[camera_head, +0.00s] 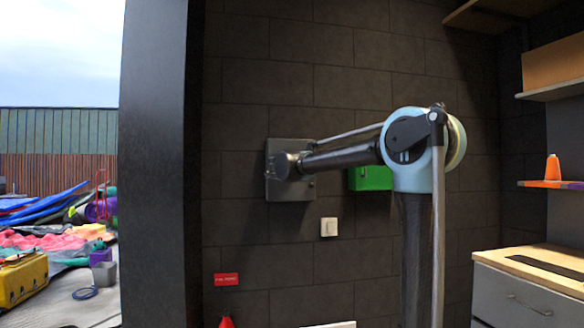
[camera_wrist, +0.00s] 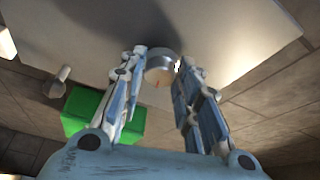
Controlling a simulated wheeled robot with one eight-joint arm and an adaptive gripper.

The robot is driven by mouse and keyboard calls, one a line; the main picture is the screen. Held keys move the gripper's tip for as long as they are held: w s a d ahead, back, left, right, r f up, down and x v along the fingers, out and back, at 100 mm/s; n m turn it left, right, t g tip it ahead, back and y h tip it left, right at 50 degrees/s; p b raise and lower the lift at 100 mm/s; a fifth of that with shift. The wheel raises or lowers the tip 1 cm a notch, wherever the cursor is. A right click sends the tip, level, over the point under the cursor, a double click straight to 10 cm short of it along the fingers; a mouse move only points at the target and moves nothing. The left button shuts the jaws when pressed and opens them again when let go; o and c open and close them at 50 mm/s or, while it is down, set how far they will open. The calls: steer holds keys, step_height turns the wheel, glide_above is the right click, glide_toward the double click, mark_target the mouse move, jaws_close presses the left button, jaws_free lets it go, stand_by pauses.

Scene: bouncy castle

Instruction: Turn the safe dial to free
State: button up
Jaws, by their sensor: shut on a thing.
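The safe is a grey metal box (camera_head: 290,191) on the dark block wall in the head view, left of centre. Its flat front (camera_wrist: 225,30) fills the top of the wrist view. The round silver dial (camera_wrist: 161,66) stands out from that front, with a small reddish mark on its face. My gripper (camera_wrist: 162,62) is shut on the dial, one finger on each side of it. In the head view my arm covers the dial and much of the box front. Lettering around the dial is not readable.
A green box (camera_head: 371,178) is on the wall right of the safe. A small knob or handle (camera_wrist: 58,82) sticks out at the left in the wrist view. A white switch (camera_head: 329,227) is below. A wooden-topped cabinet (camera_head: 530,290) stands at right.

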steer(key=shift+d+m+g, duration=0.2)
steer(key=shift+m+g, duration=0.3)
steer(key=shift+m, duration=0.9)
steer(key=o, duration=1.1)
steer(key=shift+w+d, duration=0.1)
steer(key=shift+c, duration=0.2)
steer(key=shift+a, duration=0.2)
steer(key=s+a, duration=0.1)
steer(key=s, duration=1.1)
